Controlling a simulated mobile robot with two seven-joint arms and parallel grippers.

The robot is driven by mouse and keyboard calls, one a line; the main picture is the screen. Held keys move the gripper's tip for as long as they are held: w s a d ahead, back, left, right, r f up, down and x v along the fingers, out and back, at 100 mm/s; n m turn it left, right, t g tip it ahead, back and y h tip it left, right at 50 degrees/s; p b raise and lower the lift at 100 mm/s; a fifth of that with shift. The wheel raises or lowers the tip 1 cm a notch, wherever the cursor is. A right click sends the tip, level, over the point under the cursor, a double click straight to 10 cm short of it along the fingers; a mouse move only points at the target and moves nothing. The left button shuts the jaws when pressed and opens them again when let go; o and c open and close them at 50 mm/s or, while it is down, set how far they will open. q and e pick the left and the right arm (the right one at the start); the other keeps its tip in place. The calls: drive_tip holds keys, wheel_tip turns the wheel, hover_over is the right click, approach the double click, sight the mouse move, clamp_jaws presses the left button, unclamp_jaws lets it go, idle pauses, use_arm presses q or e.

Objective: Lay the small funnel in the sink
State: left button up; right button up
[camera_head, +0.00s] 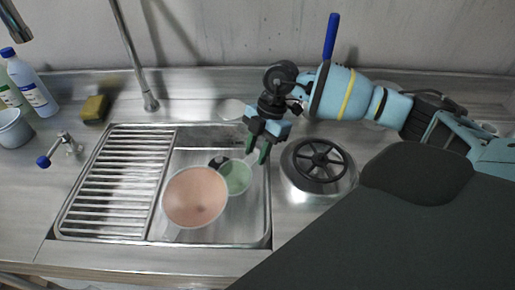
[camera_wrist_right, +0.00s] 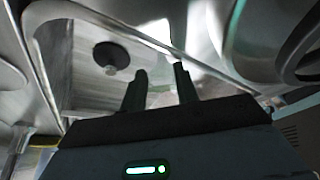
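The small funnel, pale green (camera_head: 237,178), is in the sink basin (camera_head: 258,222), partly behind a larger pinkish funnel (camera_head: 195,197). My right gripper (camera_head: 258,153) is just above its upper right side, near the pale tab at its rim. The fingers are apart, and in the wrist view (camera_wrist_right: 161,72) nothing is clearly held between them. I cannot tell whether a finger touches the tab. My left gripper is not in view.
A ribbed drainboard (camera_head: 118,185) lies left of the basin. A round metal drum lid with a black handwheel (camera_head: 318,162) is close on the right. A tall faucet (camera_head: 135,65) stands behind. A sponge (camera_head: 95,108), bottle (camera_head: 32,85), small blue-handled tap (camera_head: 60,148) and cup (camera_head: 14,129) are at left.

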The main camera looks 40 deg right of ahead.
drive_tip(key=shift+s, duration=0.1)
drive_tip(key=v, duration=1.3)
drive_tip(key=shift+s+a, duration=0.1)
drive_tip(key=shift+a, duration=0.1)
